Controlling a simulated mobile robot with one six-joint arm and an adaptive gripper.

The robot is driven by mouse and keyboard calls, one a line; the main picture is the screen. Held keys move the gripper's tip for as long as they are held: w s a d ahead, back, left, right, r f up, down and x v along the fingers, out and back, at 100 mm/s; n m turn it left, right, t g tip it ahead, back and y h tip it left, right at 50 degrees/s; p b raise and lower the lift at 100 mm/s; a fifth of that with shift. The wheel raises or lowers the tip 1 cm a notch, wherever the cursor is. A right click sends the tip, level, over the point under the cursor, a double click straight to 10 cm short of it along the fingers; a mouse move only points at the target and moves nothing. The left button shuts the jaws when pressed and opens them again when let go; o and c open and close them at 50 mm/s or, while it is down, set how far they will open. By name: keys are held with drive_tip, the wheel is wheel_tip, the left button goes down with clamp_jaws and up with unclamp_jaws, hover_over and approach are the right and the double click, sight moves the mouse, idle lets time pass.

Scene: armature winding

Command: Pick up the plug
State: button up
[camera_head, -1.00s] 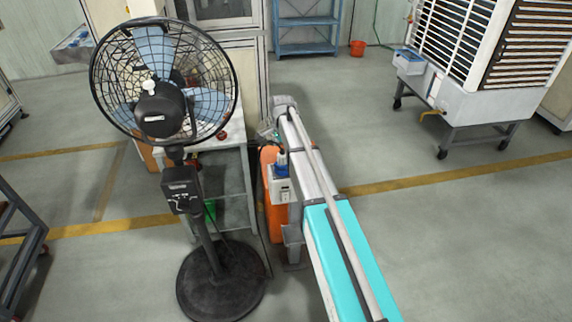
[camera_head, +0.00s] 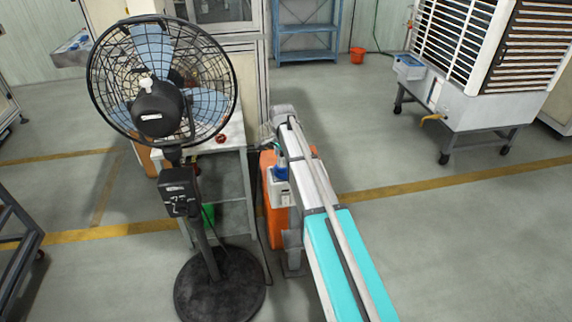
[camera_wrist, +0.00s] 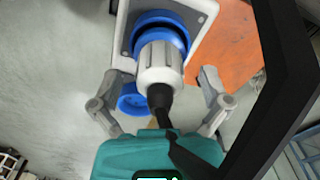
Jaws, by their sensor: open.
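The plug (camera_wrist: 160,62) shows in the wrist view as a light grey ribbed body with a black cable end (camera_wrist: 160,100). Its far end sits in a blue round socket (camera_wrist: 150,18) on a pale box. My gripper (camera_wrist: 163,76) is open, with one grey finger to the left of the plug and one to the right. Gaps show between the fingers and the plug. In the head view, a small blue part (camera_head: 281,173) shows on a pale box (camera_head: 279,190); the plug is too small to make out there.
A blue round cap (camera_wrist: 133,99) hangs beside the plug. An orange surface (camera_wrist: 225,45) lies right of it, also seen in the head view (camera_head: 272,222). Open floor lies to the right.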

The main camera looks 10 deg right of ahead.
drive_tip(key=c, duration=1.3)
drive_tip(key=shift+r, duration=0.2)
wheel_tip(320, 180, up, 2)
drive_tip(key=p, duration=0.2)
drive_tip(key=shift+r+p, duration=0.1)
drive_tip(key=shift+p, duration=0.25)
drive_tip(key=s+r+p, duration=0.3)
drive_tip(key=s, duration=0.1)
drive_tip(key=s+r+p, duration=0.4)
drive_tip(key=s, duration=0.1)
drive_tip(key=s+r+p, duration=0.3)
drive_tip(key=s, duration=0.2)
drive_tip(key=shift+a+r, duration=0.2)
drive_tip(key=shift+a, duration=0.2)
drive_tip(key=shift+a, duration=0.15)
